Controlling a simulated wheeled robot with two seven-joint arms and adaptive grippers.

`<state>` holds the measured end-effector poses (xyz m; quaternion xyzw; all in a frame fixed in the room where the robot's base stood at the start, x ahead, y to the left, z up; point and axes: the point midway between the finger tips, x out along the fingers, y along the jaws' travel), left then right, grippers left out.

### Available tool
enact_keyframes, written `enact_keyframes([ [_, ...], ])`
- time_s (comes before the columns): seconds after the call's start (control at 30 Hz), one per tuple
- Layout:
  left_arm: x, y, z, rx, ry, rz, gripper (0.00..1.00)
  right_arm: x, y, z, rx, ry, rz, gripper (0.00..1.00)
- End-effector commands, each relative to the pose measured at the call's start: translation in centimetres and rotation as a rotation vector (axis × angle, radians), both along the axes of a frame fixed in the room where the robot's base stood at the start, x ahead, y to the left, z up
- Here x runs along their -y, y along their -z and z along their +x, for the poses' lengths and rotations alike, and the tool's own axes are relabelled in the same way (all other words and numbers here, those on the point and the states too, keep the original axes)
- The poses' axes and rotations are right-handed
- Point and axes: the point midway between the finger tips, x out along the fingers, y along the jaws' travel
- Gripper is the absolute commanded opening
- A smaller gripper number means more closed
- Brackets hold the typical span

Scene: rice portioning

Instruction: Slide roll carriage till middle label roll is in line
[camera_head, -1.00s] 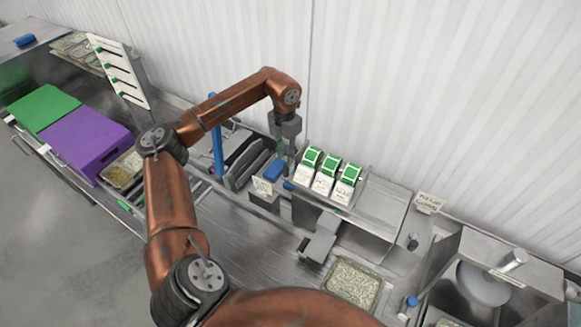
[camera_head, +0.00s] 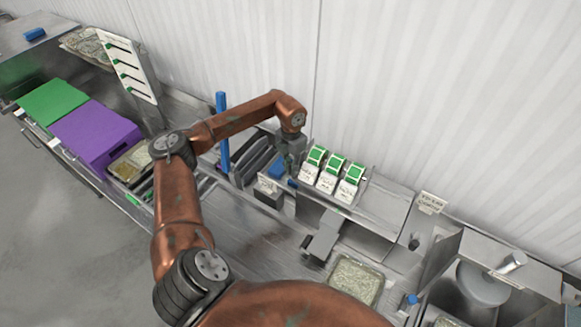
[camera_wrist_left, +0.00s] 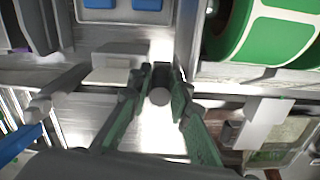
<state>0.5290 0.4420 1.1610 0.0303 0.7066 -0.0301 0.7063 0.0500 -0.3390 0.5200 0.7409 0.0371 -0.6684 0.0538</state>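Three white label rolls with green labels stand side by side on a metal carriage: a left roll (camera_head: 313,162), a middle roll (camera_head: 332,171) and a right roll (camera_head: 350,182). A green roll (camera_wrist_left: 255,30) shows large at the upper right of the left wrist view. My left gripper (camera_head: 292,168) points down just left of the rolls. In the left wrist view its fingers (camera_wrist_left: 162,88) are apart, one on either side of a round grey peg (camera_wrist_left: 160,97). Whether they touch it cannot be told. My right gripper is out of view.
A blue post (camera_head: 222,130) and dark upright plates (camera_head: 255,158) stand left of the gripper. A blue block (camera_head: 277,171) sits close by. A tray of rice (camera_head: 355,281) lies in front of the rolls. A corrugated wall (camera_head: 440,80) closes off the back.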

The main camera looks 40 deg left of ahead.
Motion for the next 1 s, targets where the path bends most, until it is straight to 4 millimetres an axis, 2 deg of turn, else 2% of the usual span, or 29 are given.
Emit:
enact_keyframes([
  [0.23, 0.0, -0.1, 0.0, 0.001, 0.0, 0.0, 0.0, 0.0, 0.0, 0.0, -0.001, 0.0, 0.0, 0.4],
  [0.7, 0.1, -0.1, 0.1, 0.002, 0.0, 0.0, 0.0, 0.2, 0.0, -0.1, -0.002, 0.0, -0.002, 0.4],
  [0.77, 0.6, -0.1, 0.2, 0.003, 0.002, -0.001, 0.0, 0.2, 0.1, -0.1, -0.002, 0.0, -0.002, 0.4],
  [1.0, 5.7, 0.0, 0.8, 0.005, 0.007, -0.005, 0.0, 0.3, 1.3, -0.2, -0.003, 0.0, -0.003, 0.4],
])
